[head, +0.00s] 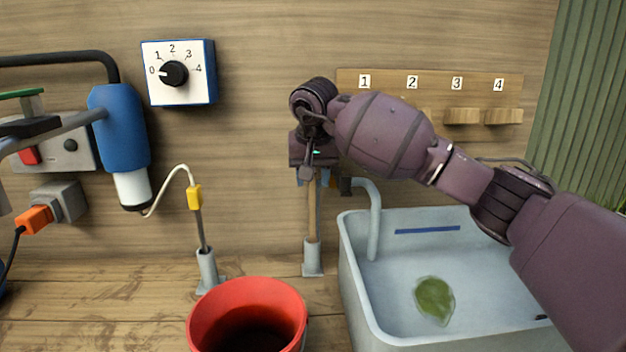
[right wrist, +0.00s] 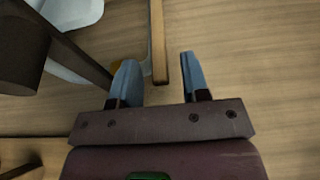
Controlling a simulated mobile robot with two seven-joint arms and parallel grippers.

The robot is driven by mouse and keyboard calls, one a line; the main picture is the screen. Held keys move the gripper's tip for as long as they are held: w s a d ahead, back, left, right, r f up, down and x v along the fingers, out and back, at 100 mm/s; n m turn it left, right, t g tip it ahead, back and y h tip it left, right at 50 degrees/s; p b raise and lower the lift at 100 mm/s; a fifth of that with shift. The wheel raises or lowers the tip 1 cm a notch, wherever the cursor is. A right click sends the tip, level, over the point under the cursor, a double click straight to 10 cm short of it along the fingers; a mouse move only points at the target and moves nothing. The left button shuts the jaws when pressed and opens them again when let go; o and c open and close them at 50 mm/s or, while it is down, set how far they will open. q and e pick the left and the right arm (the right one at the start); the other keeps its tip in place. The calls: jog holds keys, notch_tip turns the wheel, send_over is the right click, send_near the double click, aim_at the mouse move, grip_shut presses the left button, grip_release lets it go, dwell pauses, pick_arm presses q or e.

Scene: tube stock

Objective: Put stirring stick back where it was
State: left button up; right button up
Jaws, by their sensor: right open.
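The stirring stick (head: 312,212) is a thin wooden rod. It stands upright with its foot in a grey holder (head: 312,258) left of the basin. My right gripper (head: 315,174) is at the stick's upper end, pointing down, and its own body hides the stick's top. In the right wrist view, the stick (right wrist: 158,35) runs into the gap between the two blue fingers (right wrist: 159,58). The fingers are apart, with a gap visible on each side of the stick. My left gripper is not in view.
A red bucket (head: 248,281) stands at the front. Left of the stick, a probe with a yellow grip (head: 194,197) stands in another grey holder (head: 207,272). A pale basin (head: 357,285) with a pipe and a green leaf (head: 434,298) is at right. A numbered rack (head: 380,77) hangs behind.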

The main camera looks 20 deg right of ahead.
jog(key=d+p+v, duration=0.1)
jog(key=p+v, duration=0.1)
jog(key=v, duration=0.8)
jog(key=shift+s+a+r, duration=0.15)
jog(key=shift+a+r, duration=0.25)
jog(key=shift+a, duration=0.1)
